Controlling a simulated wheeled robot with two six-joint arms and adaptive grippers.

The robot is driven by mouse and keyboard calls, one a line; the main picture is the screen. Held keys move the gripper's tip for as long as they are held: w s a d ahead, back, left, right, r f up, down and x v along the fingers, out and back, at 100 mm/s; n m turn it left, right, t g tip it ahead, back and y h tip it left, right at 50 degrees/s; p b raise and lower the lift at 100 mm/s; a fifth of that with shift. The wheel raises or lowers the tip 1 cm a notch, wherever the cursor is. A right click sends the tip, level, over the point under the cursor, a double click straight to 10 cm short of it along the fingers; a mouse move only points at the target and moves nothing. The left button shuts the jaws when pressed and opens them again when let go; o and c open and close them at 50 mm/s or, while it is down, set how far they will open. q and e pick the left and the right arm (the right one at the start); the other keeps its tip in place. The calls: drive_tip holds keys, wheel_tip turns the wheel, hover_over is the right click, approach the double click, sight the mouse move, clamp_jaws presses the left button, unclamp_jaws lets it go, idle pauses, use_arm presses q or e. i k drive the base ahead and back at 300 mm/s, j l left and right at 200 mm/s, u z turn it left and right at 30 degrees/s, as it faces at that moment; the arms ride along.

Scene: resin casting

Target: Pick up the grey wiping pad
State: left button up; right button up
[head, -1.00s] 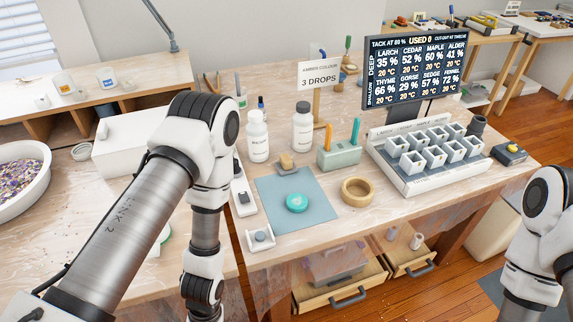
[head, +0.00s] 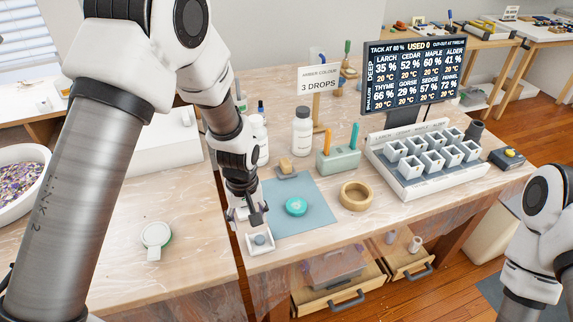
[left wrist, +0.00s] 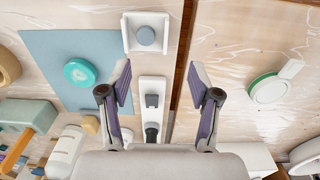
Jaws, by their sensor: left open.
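My left gripper (head: 249,213) is open and empty above the left front of the workbench. Its two spread fingers (left wrist: 159,82) also show in the left wrist view. A small round grey piece, probably the wiping pad (head: 260,239), lies in a square white tray at the bench's front edge. In the left wrist view this grey piece (left wrist: 145,36) is beyond the fingertips, a little left of their middle. A darker grey block (left wrist: 152,100) sits on a long white holder between the fingers. I cannot tell for certain which is the pad. My right gripper is out of view.
A blue mat (head: 312,219) with a turquoise round piece (head: 296,206) lies right of my left gripper. A white round lidded item (head: 156,236) lies left.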

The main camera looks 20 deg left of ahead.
sight(285, 170)
drive_tip(key=i, duration=0.95)
